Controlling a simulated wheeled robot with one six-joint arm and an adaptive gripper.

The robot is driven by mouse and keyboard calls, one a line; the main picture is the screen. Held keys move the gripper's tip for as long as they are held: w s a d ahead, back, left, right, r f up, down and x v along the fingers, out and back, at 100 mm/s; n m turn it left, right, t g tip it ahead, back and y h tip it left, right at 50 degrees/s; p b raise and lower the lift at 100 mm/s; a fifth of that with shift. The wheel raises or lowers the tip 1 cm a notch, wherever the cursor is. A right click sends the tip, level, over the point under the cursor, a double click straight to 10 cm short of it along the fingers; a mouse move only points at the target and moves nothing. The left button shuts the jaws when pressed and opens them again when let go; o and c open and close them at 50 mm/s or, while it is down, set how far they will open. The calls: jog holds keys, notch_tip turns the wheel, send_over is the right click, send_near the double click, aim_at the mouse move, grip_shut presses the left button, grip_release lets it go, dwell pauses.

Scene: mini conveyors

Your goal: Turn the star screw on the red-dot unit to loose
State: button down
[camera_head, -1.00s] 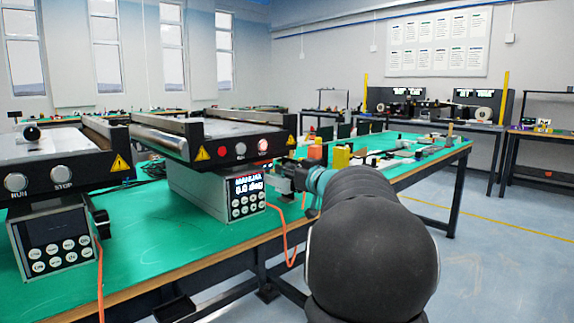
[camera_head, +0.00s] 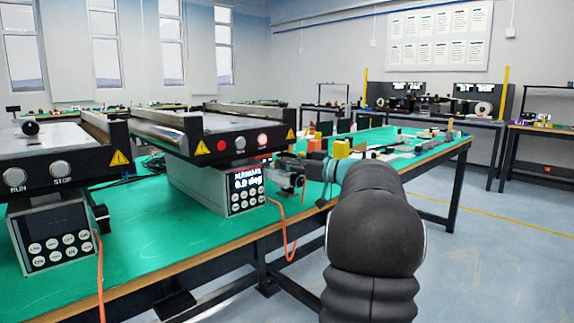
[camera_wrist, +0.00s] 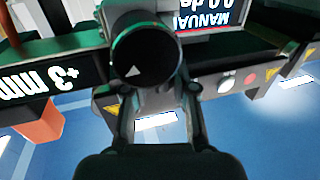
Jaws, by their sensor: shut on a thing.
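The unit with a red round button (camera_head: 221,146) on its front is a small conveyor (camera_head: 190,141) on a grey control box (camera_head: 205,188). Its display (camera_head: 248,180) reads MANUAL and what looks like 0.0 deg. My gripper (camera_head: 297,181) is at the right side of that box, small in the head view. In the wrist view a dark round knob with a white triangle, which I take for the star screw (camera_wrist: 146,58), sits between the fingers of my gripper (camera_wrist: 152,75). The fingers look closed on it. Their exact contact and the knob's edge shape are hard to see.
A second conveyor unit (camera_head: 60,160) with RUN and STOP buttons stands at the left. Orange cables (camera_head: 287,235) hang over the front edge of the green table (camera_head: 150,245). Yellow (camera_head: 342,148) and other small blocks lie behind my arm. The floor at the right is clear.

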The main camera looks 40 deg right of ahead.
jog(key=c, duration=0.9)
grip_release()
jog(key=v, duration=1.2)
